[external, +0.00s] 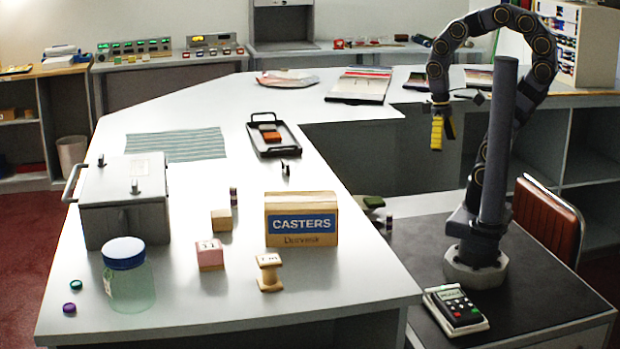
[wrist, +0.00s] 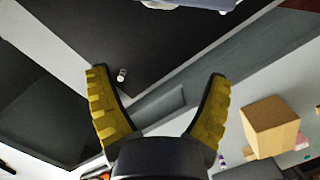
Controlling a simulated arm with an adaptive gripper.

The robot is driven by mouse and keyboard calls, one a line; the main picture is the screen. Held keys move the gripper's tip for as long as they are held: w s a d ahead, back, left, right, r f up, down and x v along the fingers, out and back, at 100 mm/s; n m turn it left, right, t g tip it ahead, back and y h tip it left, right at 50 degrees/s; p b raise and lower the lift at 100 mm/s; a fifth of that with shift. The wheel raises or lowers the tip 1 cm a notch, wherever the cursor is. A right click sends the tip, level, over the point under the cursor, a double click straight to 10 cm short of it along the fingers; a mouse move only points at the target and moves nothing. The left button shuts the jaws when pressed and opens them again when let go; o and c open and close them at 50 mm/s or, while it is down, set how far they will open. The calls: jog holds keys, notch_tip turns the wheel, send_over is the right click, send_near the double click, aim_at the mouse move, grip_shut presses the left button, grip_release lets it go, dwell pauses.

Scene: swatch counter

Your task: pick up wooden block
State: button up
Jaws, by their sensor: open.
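A small plain wooden block (external: 221,220) sits on the white counter, left of the CASTERS box. I cannot clearly make it out in the wrist view. A pinkish block with a marking on top (external: 210,255) sits just in front of it. My gripper (external: 437,132) hangs high at the right in the external view, fingers pointing down, well apart from the wooden block. In the wrist view its yellow fingers (wrist: 158,75) are spread with nothing between them.
The CASTERS box (external: 301,222) stands between the wooden block and my arm; a brown box (wrist: 270,127) shows in the wrist view.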

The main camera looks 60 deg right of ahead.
jog(key=shift+o, duration=0.2)
jog(key=w+a+r+n+t, duration=0.1)
jog(key=w+a, duration=0.1)
jog(key=w, duration=0.4)
jog(key=w+a+n, duration=0.1)
jog(key=w+a, duration=0.2)
jog(key=w, duration=0.4)
jog(key=n+t+y, duration=0.3)
jog(key=n+t, duration=0.1)
jog(key=n, duration=0.3)
send_over(227, 212)
jog(key=d, duration=0.2)
jog(key=f, duration=0.7)
jog(key=shift+s+d, duration=0.1)
jog(key=shift+s, duration=0.3)
jog(key=shift+x, duration=1.2)
jog(key=x, duration=0.3)
jog(key=s+x, duration=0.1)
jog(key=x, duration=0.1)
jog(key=shift+w+a+f, duration=0.1)
jog(key=shift+a+f, duration=0.1)
jog(key=shift+a, duration=0.1)
jog(key=c, duration=1.2)
